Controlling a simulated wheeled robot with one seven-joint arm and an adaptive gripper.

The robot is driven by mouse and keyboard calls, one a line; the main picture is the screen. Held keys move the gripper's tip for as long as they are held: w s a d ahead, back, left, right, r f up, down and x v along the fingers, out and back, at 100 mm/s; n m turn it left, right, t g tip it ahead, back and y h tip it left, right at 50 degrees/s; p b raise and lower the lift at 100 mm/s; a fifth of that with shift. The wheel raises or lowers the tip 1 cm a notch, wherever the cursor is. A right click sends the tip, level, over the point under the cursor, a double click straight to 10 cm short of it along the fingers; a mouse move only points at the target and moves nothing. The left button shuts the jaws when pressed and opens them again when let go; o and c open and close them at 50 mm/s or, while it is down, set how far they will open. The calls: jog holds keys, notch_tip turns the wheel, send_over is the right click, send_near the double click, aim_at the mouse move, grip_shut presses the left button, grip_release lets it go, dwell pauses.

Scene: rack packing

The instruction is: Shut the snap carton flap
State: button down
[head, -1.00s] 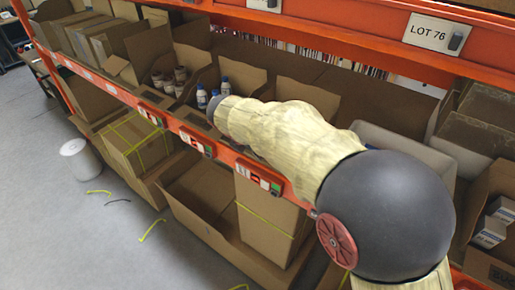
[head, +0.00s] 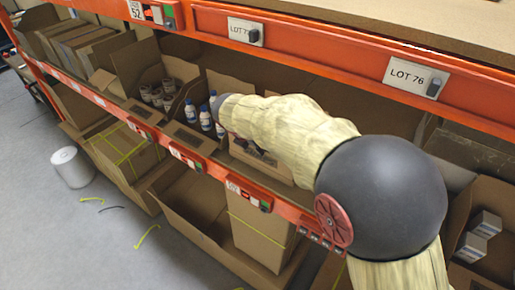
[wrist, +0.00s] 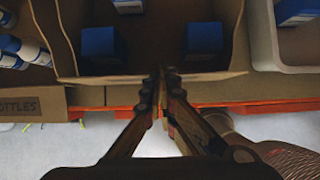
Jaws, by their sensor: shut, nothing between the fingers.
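In the wrist view, my gripper (wrist: 162,76) has its two fingers together and holds nothing. The fingertips are at the front wall of an open brown carton (wrist: 105,85), which has several blue-and-white items (wrist: 100,44) inside. I cannot tell whether the fingertips touch the wall. In the head view, my arm covers part of an open carton (head: 262,163) on the orange shelf, and my gripper is hidden. I cannot tell for certain which panel is the snap carton flap.
Left of that carton, a carton labelled for bottles (wrist: 35,103) holds blue-capped white bottles (head: 205,118). Farther left are brown jars (head: 157,96). A pale bin (wrist: 262,40) is close on the right. The orange shelf beam (head: 150,117) runs along the front, with cartons below.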

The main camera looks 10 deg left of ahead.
jog(key=shift+w+d, duration=0.2)
jog(key=shift+w, duration=0.15)
jog(key=shift+r, duration=0.1)
dwell(0.5)
jog(key=shift+r+p, duration=0.35)
jog(key=shift+r, duration=0.5)
